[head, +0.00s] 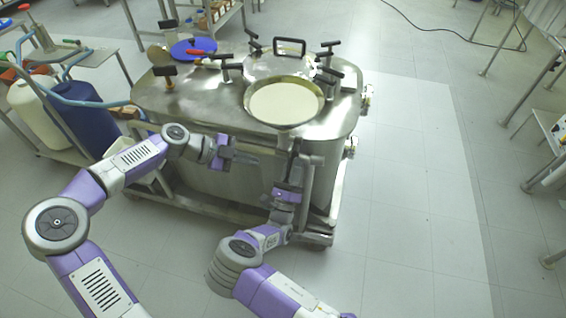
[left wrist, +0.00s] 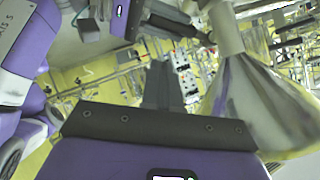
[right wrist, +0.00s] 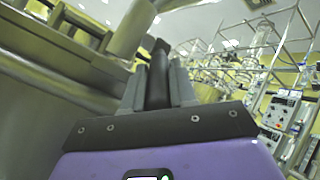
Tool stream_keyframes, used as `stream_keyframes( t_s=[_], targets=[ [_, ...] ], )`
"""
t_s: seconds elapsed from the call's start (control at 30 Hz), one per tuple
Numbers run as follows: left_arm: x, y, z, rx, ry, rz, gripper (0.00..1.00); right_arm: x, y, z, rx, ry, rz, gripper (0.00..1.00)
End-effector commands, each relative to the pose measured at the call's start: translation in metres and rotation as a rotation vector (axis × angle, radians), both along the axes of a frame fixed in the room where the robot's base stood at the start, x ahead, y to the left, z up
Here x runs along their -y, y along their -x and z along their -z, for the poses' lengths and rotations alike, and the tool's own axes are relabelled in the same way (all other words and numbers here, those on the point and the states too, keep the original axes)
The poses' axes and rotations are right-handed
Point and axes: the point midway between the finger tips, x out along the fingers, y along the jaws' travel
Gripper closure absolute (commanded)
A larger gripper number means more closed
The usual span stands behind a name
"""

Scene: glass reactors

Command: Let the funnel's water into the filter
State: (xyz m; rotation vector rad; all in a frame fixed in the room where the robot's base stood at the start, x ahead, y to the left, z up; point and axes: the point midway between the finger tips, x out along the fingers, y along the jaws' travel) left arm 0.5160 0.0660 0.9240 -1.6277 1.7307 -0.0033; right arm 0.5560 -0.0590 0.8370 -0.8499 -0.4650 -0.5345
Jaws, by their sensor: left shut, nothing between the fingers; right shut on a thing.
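The funnel (head: 285,120) is a wide round steel pan with a pale cream surface inside, at the front right of the big steel vessel (head: 190,108). In the left wrist view its metal cone (left wrist: 262,108) narrows into a pipe (left wrist: 226,28). My right gripper (head: 294,163) is below the funnel, shut on a dark valve handle (right wrist: 158,78) beside a steel pipe (right wrist: 132,28). The handle also shows in the left wrist view (left wrist: 172,27). My left gripper (head: 240,157) is shut and empty, in front of the vessel. I cannot tell which part is the filter, or whether water flows.
The vessel's top carries a lid with a black handle (head: 289,42), several black clamp knobs and a blue round dish (head: 193,48). A cart with a blue drum (head: 84,112) and a white drum (head: 42,110) stands left. The floor at right is clear.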

Motion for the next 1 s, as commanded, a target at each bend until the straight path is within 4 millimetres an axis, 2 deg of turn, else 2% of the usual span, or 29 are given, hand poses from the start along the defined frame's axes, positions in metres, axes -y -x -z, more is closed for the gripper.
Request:
stream_keyframes(
  t_s=[0.1, 0.27, 0.37, 0.77, 1.0],
  targets=[
    [-0.005, -0.002, -0.019, 0.090, 0.013, 0.057, 1.00, 0.000, 0.000, 0.000, -0.001, -0.001, 0.001, 1.00],
    [0.001, -0.001, -0.023, 0.127, 0.020, 0.088, 1.00, 0.000, 0.000, 0.000, -0.001, -0.001, 0.001, 1.00],
    [0.013, -0.002, -0.017, 0.126, 0.019, 0.090, 1.00, 0.000, 0.000, 0.000, -0.001, -0.001, 0.001, 1.00],
    [0.086, -0.008, 0.024, 0.124, 0.018, 0.089, 1.00, 0.000, 0.000, 0.000, -0.001, -0.001, 0.001, 1.00],
    [0.093, -0.025, 0.049, 0.125, 0.019, 0.083, 1.00, 0.000, 0.000, 0.000, -0.001, -0.001, 0.001, 1.00]
  ],
)
